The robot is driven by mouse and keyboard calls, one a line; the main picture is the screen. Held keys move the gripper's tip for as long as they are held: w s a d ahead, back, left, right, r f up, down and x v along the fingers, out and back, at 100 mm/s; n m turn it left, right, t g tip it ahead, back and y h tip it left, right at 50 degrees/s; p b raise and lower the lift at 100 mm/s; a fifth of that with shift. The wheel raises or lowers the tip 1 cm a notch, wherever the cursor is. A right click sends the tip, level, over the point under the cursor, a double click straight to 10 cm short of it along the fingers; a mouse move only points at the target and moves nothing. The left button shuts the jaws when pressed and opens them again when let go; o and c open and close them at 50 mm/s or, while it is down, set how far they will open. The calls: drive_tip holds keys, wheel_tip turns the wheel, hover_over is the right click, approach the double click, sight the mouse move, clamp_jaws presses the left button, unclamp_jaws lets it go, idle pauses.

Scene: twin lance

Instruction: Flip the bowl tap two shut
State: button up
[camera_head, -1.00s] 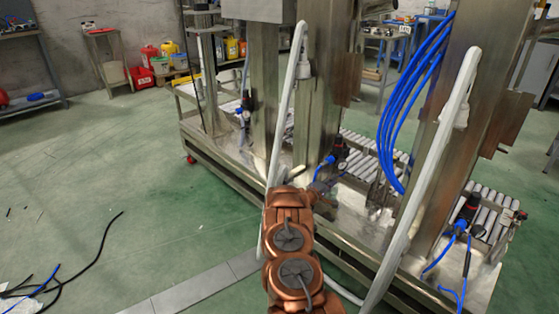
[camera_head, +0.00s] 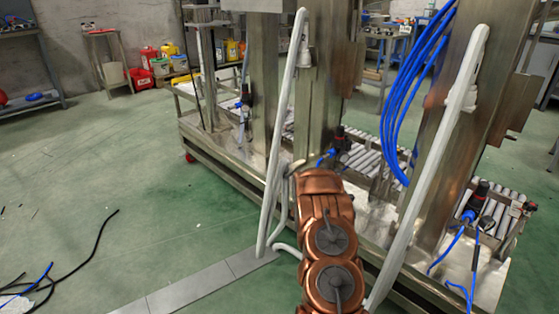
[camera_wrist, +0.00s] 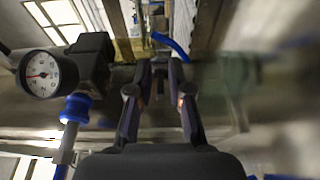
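I cannot clearly make out bowl tap two in either view. In the wrist view, my gripper (camera_wrist: 159,64) has its two dark fingers apart, with a gap between the tips. A small dark part (camera_wrist: 159,86) shows in that gap; I cannot tell whether it is the tap or whether the fingers touch it. A black regulator body (camera_wrist: 92,62) with a round white gauge (camera_wrist: 44,75) is left of the fingers. A blue fitting (camera_wrist: 75,108) hangs below that body. In the head view, my copper arm hides my gripper.
The steel machine frame (camera_head: 225,148) with upright columns surrounds the reach. Pale pipes (camera_head: 283,130) and a loop of blue hoses (camera_head: 402,100) stand near my arm. Another regulator (camera_head: 474,202) is at the right. Green floor (camera_head: 130,190) at the left is mostly clear, with loose black cable (camera_head: 95,250).

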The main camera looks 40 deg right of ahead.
drive_tip(key=shift+s+d+f+t+b, duration=0.2)
drive_tip(key=shift+t+b, duration=0.1)
drive_tip(key=shift+b, duration=0.4)
drive_tip(key=shift+r+n+t+y+b, duration=0.1)
drive_tip(key=shift+n+t+y+b, duration=0.3)
drive_tip(key=shift+b, duration=0.5)
drive_tip(key=p+v, duration=0.3)
drive_tip(key=v, duration=0.5)
drive_tip(key=w+a+r+m+y+p, duration=0.1)
drive_tip(key=w+a+r+y+p, duration=0.3)
drive_tip(key=a+r, duration=0.5)
drive_tip(key=w+a+r+m+y+p, duration=0.1)
drive_tip(key=w+a+r+y+p, duration=0.3)
drive_tip(key=a+r+p, duration=0.5)
drive_tip(key=shift+w+a+r+t, duration=0.2)
drive_tip(key=shift+a+r+t, duration=0.2)
drive_tip(key=shift+a+r, duration=0.55)
